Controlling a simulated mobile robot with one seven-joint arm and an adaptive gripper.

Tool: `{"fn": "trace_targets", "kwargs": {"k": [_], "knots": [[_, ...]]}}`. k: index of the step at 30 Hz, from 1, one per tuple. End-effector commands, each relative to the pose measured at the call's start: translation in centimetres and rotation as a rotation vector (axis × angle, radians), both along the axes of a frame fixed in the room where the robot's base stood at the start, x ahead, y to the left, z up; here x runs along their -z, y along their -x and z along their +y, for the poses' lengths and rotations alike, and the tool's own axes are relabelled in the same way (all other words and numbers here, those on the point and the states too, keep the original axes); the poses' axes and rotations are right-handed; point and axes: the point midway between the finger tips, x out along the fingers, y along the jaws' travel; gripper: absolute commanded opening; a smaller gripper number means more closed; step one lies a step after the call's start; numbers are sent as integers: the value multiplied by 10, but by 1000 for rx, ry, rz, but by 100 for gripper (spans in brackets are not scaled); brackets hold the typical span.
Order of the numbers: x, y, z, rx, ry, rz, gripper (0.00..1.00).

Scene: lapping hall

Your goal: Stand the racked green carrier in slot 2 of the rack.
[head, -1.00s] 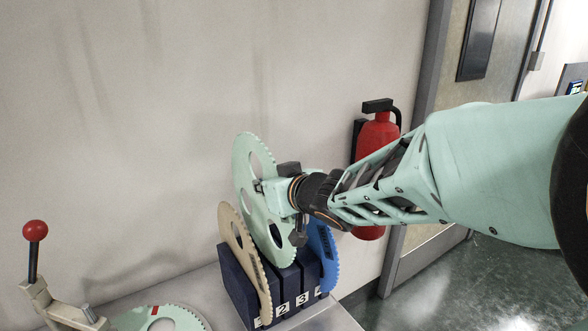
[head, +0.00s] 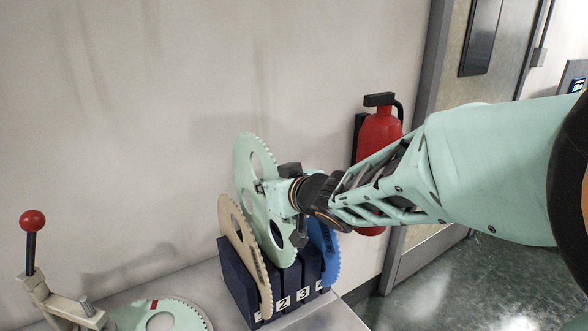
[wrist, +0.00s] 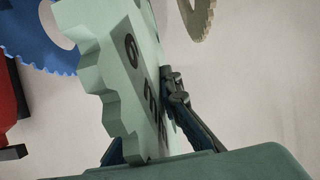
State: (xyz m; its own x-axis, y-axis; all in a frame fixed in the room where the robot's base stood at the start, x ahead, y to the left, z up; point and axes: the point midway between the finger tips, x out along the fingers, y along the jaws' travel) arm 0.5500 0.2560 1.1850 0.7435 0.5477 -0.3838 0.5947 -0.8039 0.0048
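The green carrier (head: 246,165) is a toothed disc with holes, held upright and slightly tilted over the dark blue rack (head: 236,285). My gripper (head: 290,205) is shut on its right side. In the wrist view the fingers (wrist: 145,120) clasp the green carrier (wrist: 120,70), which bears dark "6 mm" lettering. The carrier's lower edge is at the rack's top near the label 2; whether it is inside slot 2 I cannot tell, as the tan carrier (head: 232,225) partly hides it. The tan carrier stands in slot 1.
A blue carrier (head: 328,262) stands at the rack's right end, partly behind my gripper. Another green disc (head: 185,312) with a red mark lies at lower left beside a red-knobbed lever (head: 32,222). A wall is close behind; a fire extinguisher (head: 378,135) hangs right.

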Motion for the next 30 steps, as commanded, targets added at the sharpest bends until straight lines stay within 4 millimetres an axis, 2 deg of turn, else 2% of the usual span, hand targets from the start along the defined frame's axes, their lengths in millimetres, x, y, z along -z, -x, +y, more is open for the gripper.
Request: {"fn": "trace_targets", "kwargs": {"k": [30], "knots": [[21,-1,1,-1,-5,-5,0]]}}
